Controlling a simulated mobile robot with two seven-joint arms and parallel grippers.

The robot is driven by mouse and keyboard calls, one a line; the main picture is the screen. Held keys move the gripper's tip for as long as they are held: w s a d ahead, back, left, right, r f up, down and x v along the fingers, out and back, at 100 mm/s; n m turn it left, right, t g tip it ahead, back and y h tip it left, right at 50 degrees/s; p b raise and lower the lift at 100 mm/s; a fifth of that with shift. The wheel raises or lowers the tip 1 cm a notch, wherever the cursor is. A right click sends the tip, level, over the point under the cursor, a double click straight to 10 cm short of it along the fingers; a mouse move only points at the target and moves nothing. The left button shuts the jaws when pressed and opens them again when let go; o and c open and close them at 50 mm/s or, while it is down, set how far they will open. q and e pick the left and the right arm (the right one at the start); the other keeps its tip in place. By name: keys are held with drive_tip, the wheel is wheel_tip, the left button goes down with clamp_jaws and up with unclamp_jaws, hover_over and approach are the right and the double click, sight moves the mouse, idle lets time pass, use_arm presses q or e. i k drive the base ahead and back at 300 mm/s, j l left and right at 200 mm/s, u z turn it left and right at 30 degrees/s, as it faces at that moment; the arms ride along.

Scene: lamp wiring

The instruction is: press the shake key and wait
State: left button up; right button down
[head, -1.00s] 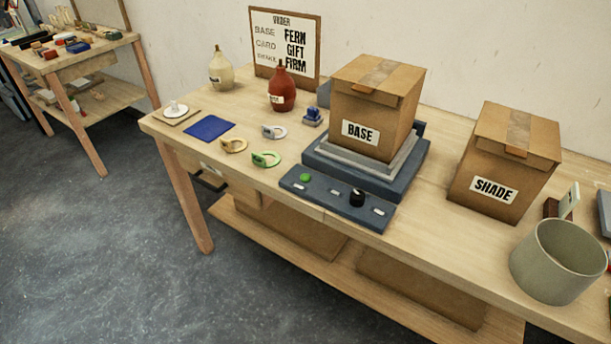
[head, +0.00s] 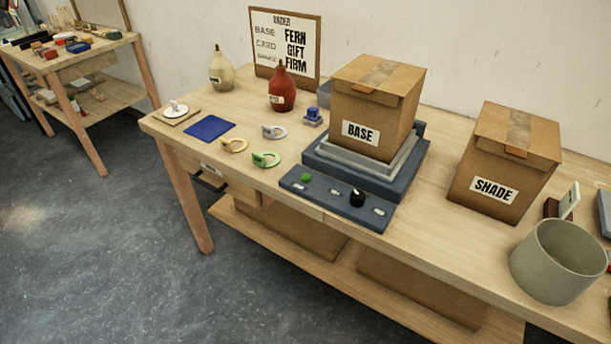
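A dark blue control panel (head: 330,202) lies along the front edge of the bench. It carries a green round key (head: 305,178), a black knob (head: 357,197) and small white labels too small to read. Behind it a blue platform with a grey top plate (head: 318,152) bears a closed cardboard box marked BASE (head: 372,108). An order board (head: 286,45) at the back reads BASE FERN, CARD GIFT and a third line ending in FIRM. Neither of my grippers is in view.
A closed box marked SHADE (head: 506,165) and a grey-green bin (head: 557,262) stand at the right. Two bottles, red (head: 282,90) and cream (head: 221,70), a blue pad (head: 210,128) and several coloured rings lie left. A second bench (head: 70,70) is far left.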

sight(304, 178)
drive_tip(key=i+j+z, duration=0.1)
drive_tip(key=z, duration=0.25)
drive_tip(key=j+z, duration=0.25)
drive_tip(key=z, duration=0.15)
drive_tip(key=i+j+z, duration=0.2)
drive_tip(key=j, duration=0.25)
drive_tip(key=j+z, duration=0.2)
drive_tip(key=j, duration=0.25)
drive_tip(key=i+j, duration=0.1)
drive_tip(key=j, duration=0.65)
drive_tip(key=j+z, duration=0.1)
drive_tip(key=j, duration=0.65)
drive_tip(key=i+j, duration=0.15)
drive_tip(key=j, duration=0.6)
